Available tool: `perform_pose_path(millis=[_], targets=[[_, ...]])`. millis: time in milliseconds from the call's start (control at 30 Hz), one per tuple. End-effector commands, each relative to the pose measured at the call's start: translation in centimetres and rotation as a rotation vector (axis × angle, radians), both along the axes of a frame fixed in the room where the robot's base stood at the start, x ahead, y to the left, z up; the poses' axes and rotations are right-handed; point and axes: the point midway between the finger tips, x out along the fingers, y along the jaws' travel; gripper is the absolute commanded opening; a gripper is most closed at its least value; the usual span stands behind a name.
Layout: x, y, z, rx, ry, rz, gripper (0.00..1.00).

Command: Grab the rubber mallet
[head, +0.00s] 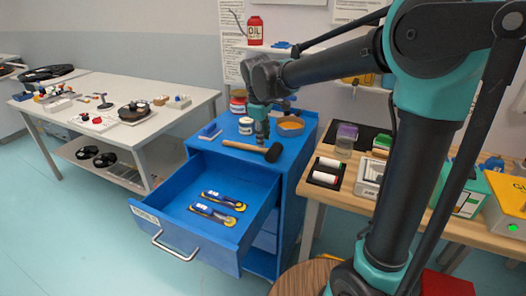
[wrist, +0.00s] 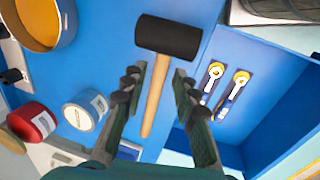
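The rubber mallet (head: 254,150) lies on the top of the blue cabinet, near the edge above the open drawer. It has a black head and a light wooden handle. In the wrist view, the mallet (wrist: 168,38) has its head beyond my fingertips, and its handle runs between my two fingers. My gripper (head: 261,137) is above the handle and points down. In the wrist view, my gripper (wrist: 160,72) is open, with a gap between each finger and the handle.
The blue drawer (head: 172,210) stands open and holds two yellow-and-blue tools (head: 217,208). An orange-filled bowl (head: 291,126), a white jar (head: 246,126) and a red-lidded can (wrist: 32,122) stand near the mallet. A wooden bench (head: 309,193) is at the right.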

Motion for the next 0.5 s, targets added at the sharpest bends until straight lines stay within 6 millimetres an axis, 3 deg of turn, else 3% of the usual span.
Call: perform_pose_path(millis=[300, 500], targets=[[0.4, -0.4, -4.1, 0.0, 0.0, -0.001, 0.29], [0.6, -0.4, -4.9, 0.0, 0.0, 0.0, 0.29]])
